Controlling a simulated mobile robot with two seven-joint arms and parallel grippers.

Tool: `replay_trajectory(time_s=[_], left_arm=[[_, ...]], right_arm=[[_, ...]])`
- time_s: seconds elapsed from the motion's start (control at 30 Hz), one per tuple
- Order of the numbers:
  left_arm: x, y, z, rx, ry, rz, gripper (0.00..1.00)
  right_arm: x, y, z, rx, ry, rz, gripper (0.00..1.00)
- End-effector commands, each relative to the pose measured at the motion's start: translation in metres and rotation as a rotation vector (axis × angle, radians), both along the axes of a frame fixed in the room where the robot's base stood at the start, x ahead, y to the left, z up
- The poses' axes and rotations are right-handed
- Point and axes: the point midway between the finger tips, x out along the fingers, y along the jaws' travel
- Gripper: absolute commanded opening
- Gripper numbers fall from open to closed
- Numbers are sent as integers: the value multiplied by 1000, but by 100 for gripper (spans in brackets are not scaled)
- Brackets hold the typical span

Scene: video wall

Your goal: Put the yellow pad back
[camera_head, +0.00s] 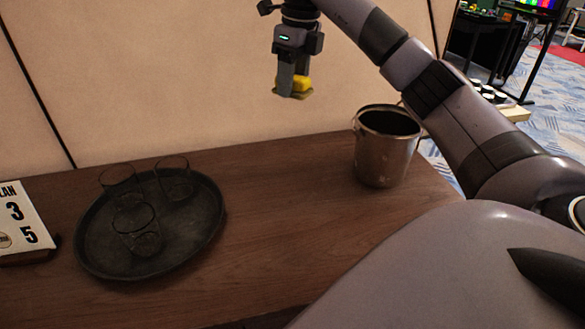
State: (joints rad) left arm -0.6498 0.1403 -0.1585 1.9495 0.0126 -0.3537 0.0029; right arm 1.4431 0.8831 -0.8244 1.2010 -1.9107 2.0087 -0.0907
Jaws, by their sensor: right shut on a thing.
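My right gripper (293,88) hangs with its fingers pointing down, in front of the beige wall panel and above the back of the wooden table. It is shut on the yellow pad (302,84), a small yellow piece with a darker underside. The fingers partly cover the pad. The pad is held well clear of the table, up and to the left of the metal bucket. My left gripper is not in view.
A metal bucket (383,158) stands at the table's right end. A dark round tray (95,245) with three clear glasses lies at left. A number sign (18,217) is at the left edge. The wooden table (285,215) is clear between tray and bucket.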

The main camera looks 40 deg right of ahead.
Motion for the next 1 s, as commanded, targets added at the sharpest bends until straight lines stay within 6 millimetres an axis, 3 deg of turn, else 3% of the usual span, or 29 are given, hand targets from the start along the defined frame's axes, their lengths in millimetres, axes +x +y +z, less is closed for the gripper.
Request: replay_trajectory(time_s=[0.3, 0.6, 1.0], left_arm=[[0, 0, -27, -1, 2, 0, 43], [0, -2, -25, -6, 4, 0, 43], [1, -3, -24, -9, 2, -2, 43]], right_arm=[[-1, 1, -67, 1, 7, 2, 24], [-1, 0, -136, -1, 6, 1, 24], [-1, 0, -176, 0, 4, 1, 24]])
